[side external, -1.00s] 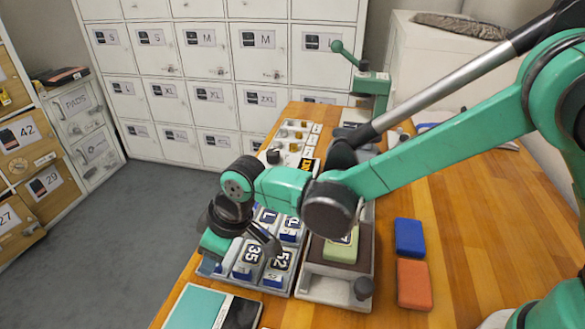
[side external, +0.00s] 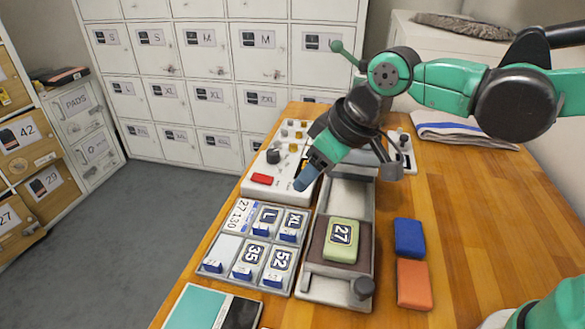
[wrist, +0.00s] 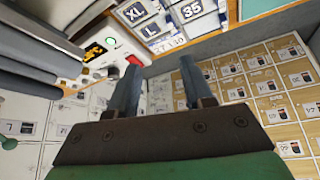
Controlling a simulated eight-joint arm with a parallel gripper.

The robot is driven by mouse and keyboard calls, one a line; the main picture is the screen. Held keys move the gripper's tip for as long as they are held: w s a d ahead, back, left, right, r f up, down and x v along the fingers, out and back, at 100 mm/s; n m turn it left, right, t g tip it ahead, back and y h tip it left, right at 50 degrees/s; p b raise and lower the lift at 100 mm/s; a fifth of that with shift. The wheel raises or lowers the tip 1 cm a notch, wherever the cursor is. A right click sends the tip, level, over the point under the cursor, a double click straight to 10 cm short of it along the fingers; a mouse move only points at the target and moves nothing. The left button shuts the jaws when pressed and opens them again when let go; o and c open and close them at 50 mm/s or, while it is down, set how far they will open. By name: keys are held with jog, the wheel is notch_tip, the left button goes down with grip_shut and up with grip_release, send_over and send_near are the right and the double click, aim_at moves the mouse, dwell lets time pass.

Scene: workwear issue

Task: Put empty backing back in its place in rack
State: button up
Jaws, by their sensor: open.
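The rack (side external: 250,290) is a grey tray on the bench with several blue-tabbed blocks marked L, XL, 35 and 52, plus a printed 27 130 label at the back left. A plain white backing (side external: 224,249) with a blue tab and no number sits in its front left place, beside the 35 block. My gripper (side external: 307,178) is above and behind the rack, near the control box, clear of the blocks. In the wrist view my gripper (wrist: 158,85) has its two fingers apart with nothing between them.
A green block marked 27 (side external: 341,240) lies on the dark pad of the slide bed (side external: 350,194) right of the rack. Blue (side external: 409,238) and orange (side external: 413,284) pads lie further right. A control box (side external: 262,190) with a red button stands behind the rack.

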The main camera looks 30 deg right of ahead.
jog(key=s+d+f+m+t+h, duration=0.1)
jog(key=s+d+m, duration=0.4)
jog(key=d, duration=0.6)
jog(key=shift+s+d+f+t+h, duration=0.35)
jog(key=shift+t+h, duration=0.15)
jog(key=shift+h, duration=0.1)
